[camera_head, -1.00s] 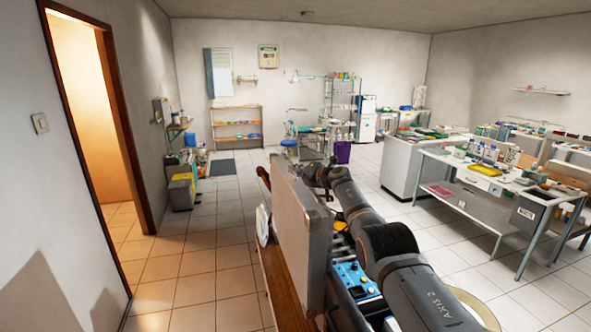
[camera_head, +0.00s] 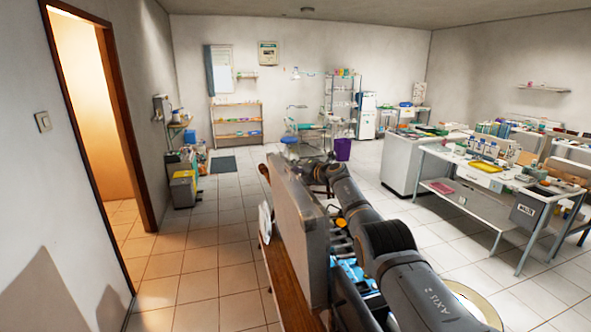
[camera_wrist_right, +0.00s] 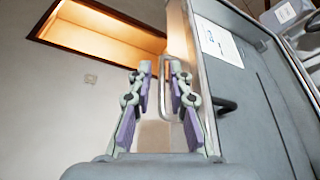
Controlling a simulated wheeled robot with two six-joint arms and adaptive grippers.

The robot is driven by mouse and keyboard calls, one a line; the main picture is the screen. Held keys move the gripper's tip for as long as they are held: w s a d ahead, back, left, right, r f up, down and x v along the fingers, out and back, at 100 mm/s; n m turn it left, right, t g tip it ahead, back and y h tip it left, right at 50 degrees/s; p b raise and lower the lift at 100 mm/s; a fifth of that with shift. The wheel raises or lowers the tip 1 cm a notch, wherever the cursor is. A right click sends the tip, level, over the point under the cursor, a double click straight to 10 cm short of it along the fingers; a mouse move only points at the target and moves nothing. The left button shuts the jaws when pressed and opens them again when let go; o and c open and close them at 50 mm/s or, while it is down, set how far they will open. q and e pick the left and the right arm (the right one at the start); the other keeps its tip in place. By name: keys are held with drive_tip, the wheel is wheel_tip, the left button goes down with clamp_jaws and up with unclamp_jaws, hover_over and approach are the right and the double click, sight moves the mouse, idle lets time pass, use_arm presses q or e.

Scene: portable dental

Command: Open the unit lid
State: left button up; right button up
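The unit lid (camera_head: 298,225) is a grey panel standing nearly upright along the left side of the unit. The opened unit (camera_head: 350,272) shows blue parts right of the lid, largely hidden by my right arm. My right gripper (camera_head: 312,168) is at the lid's far upper end, small and partly hidden in the head view. In the wrist view its two fingers (camera_wrist_right: 160,72) are apart, with a thin metal loop handle (camera_wrist_right: 166,88) between or just behind them. The lid's grey face (camera_wrist_right: 245,95) lies right of the fingers. My left gripper is out of view.
A brown wooden surface (camera_head: 280,285) lies below the lid. The tiled floor (camera_head: 205,250) is clear to the left, towards an open doorway (camera_head: 95,110). A white counter (camera_head: 405,165) and a cluttered bench (camera_head: 480,195) stand to the right.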

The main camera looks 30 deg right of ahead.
drive_tip(key=shift+s+d+f, duration=0.1)
drive_tip(key=shift+s+d, duration=0.25)
drive_tip(key=shift+s, duration=0.15)
drive_tip(key=shift+s+a, duration=0.1)
drive_tip(key=shift+s, duration=0.6)
drive_tip(key=v, duration=0.5)
drive_tip(key=shift+s+a+r, duration=0.1)
drive_tip(key=shift+r, duration=0.2)
